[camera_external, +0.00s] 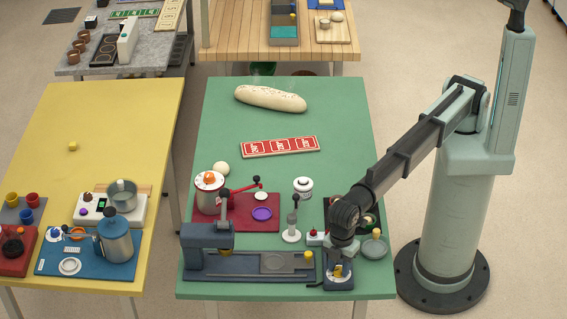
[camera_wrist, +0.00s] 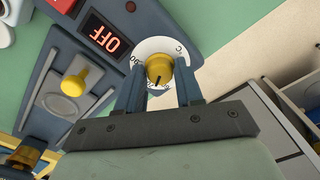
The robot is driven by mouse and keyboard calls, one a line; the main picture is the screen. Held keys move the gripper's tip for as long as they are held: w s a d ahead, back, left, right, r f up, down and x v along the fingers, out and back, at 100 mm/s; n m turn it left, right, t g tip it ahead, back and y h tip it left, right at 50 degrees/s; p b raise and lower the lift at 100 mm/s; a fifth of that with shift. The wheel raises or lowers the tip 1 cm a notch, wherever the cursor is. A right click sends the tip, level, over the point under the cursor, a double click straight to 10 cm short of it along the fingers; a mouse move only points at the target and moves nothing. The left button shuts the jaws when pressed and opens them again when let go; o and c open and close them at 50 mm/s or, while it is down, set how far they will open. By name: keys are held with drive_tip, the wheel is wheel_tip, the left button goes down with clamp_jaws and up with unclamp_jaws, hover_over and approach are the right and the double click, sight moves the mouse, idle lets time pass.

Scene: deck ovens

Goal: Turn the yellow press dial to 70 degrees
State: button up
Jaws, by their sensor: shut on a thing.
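The yellow press dial (camera_wrist: 159,68) sits on a round white scale plate with dark numbers, at the right end of the dark blue press. My gripper (camera_wrist: 159,92) has one finger on each side of the dial and is shut on it. The dial has a dark pointer line, but the value it points to is hard to read. The press's display (camera_wrist: 105,36) shows OFF in red. In the external view my gripper (camera_external: 338,273) is over the press's right end, close to the front edge of the green table. A bit of yellow shows there between the fingers.
The press (camera_external: 250,266) with its yellow-knobbed plate extends left of my gripper. Just behind are a small bowl (camera_external: 374,248), a white-based lever stand (camera_external: 291,235) and a lidded white jar (camera_external: 303,187).

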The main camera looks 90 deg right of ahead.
sight(338, 269)
drive_tip(key=shift+m, duration=0.6)
drive_tip(key=o, duration=1)
wheel_tip(338, 269, up, 14)
drive_tip(key=shift+f, duration=0.1)
drive_tip(key=shift+w, duration=0.1)
idle(0.6)
